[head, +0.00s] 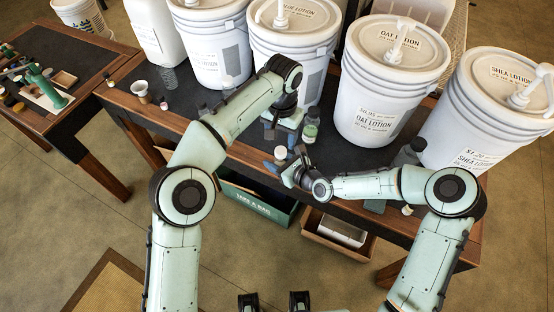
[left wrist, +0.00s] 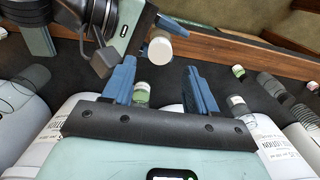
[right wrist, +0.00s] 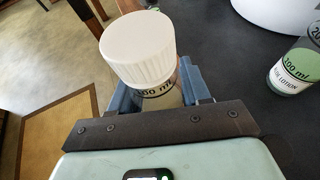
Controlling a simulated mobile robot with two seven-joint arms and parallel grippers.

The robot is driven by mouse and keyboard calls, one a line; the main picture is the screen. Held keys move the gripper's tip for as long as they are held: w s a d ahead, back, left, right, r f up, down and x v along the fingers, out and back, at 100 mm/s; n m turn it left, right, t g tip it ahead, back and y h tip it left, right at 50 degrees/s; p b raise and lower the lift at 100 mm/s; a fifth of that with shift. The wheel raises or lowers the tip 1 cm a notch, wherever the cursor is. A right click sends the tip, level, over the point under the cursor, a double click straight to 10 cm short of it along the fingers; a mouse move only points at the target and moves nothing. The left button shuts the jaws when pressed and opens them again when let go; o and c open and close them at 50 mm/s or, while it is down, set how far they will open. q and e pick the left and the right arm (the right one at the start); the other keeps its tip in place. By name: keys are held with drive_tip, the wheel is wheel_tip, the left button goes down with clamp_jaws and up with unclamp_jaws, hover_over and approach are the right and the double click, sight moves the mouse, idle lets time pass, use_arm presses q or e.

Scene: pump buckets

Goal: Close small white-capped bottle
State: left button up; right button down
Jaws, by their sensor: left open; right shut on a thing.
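How tightly the cap is seated cannot be told. In the head view the white cap (head: 280,153) shows at the front edge of the table, beside my right gripper (head: 284,172). My left gripper (left wrist: 157,72) is open and empty. In its wrist view the white cap (left wrist: 160,48) appears between and just beyond its fingertips, apart from them.
A green-labelled bottle (head: 310,126) stands on the dark tabletop (head: 233,121) nearby, also in the right wrist view (right wrist: 294,68). Large white lotion buckets (head: 367,112) line the back. A grey-capped bottle (head: 409,152) is at right. A green box (head: 255,197) sits below the table.

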use_arm(q)
wheel_tip(320, 180, up, 7)
drive_tip(key=shift+f, duration=0.2)
idle(0.3)
